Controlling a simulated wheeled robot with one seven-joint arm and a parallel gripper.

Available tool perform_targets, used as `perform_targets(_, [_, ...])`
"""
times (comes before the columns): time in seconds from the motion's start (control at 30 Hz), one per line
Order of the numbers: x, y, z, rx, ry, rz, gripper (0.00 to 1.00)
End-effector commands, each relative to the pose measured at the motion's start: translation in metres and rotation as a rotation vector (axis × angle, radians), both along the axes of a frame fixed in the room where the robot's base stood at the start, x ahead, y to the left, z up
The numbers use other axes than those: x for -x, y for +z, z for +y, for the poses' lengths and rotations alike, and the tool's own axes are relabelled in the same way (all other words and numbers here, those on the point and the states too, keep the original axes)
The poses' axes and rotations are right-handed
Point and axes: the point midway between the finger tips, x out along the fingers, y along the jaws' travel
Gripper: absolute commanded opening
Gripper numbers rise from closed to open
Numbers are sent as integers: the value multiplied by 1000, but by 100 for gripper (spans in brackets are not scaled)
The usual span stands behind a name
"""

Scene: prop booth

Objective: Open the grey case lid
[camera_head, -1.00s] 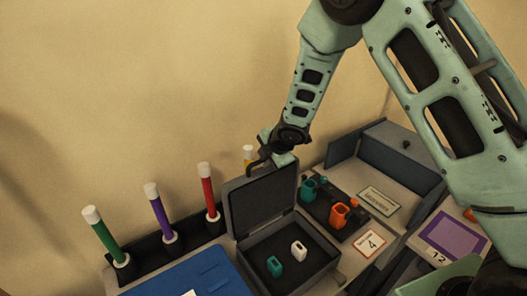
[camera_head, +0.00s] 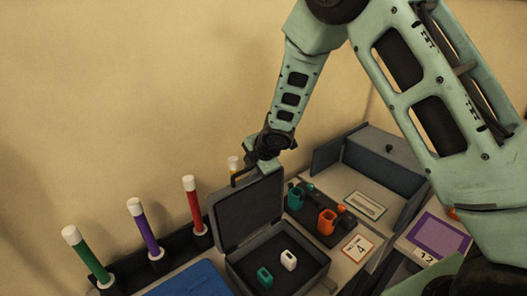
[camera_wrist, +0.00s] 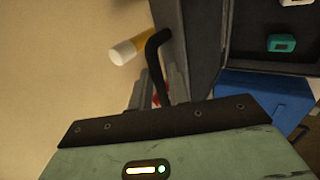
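The grey case (camera_head: 322,270) stands open on the table in the head view. Its lid (camera_head: 247,212) is raised roughly upright, dark lining facing the camera. A teal piece (camera_head: 264,277) and a white piece (camera_head: 288,260) lie inside. My gripper (camera_head: 240,178) is at the lid's top edge, toward its back. In the wrist view its dark bent fingers (camera_wrist: 155,65) appear together as one, with nothing seen between them. The lid (camera_wrist: 203,40) is just right of them; I cannot tell whether they touch it.
Green (camera_head: 87,255), purple (camera_head: 146,229) and red (camera_head: 194,205) white-capped sticks stand left of the case, with a yellow one (camera_wrist: 128,50) behind the lid. A blue item (camera_head: 190,282) lies in front. Right are an orange piece (camera_head: 327,221), another teal piece (camera_head: 295,198) and a grey box (camera_head: 385,160).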

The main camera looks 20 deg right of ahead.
Motion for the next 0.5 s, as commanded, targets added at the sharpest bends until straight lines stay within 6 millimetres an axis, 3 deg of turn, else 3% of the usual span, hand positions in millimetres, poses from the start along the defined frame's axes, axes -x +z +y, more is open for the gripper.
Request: perform_targets(0.5, [54, 96, -19, 0, -3, -4, 18])
